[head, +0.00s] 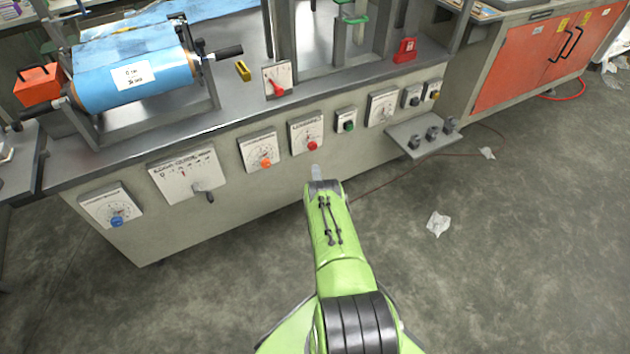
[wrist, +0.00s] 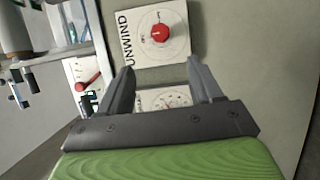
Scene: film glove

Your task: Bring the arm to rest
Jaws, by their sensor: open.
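My gripper is open and empty in the wrist view (wrist: 160,82), its two dark fingers apart in front of the machine's panel. A dial plate marked UNWIND with a red knob (wrist: 160,33) shows beyond the fingertips, and another dial plate (wrist: 162,98) shows between the fingers. In the head view my green arm reaches forward from the bottom, and its end (head: 316,175) is just below the red-knob dial (head: 312,145). The fingers are mostly hidden there. I cannot tell whether they touch the panel.
The grey machine (head: 240,187) carries several dials and knobs. A blue film roll (head: 130,90) lies on top at left. A small shelf (head: 405,142) juts out at right. An orange cabinet (head: 520,65) stands far right.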

